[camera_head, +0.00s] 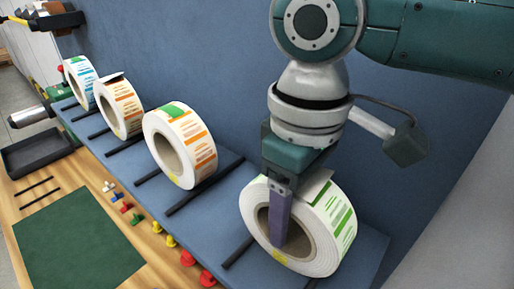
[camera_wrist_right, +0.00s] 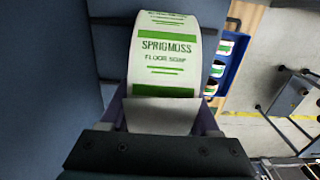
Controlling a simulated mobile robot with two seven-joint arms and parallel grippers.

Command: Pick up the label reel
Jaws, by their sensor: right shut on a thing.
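A white label reel with green print (camera_head: 338,214) stands upright on its rim at the near right end of the blue shelf (camera_head: 232,190). My right gripper (camera_head: 290,212) comes down from above and is shut on this reel's ring, one purple finger inside the core hole. The other finger is hidden behind the reel. In the right wrist view the reel (camera_wrist_right: 165,45) reads "SPRIGMOSS" and sits between the fingers. Whether it is clear of the shelf I cannot tell. My left gripper is not in view.
Farther left on the shelf stand an orange-print reel with a green patch (camera_head: 188,140), another orange one (camera_head: 118,108) and a blue-print one (camera_head: 80,80), between dark rails. Coloured knobs (camera_head: 187,258), a green mat (camera_head: 78,240) and a black tray (camera_head: 38,152) lie in front. A blue wall rises behind.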

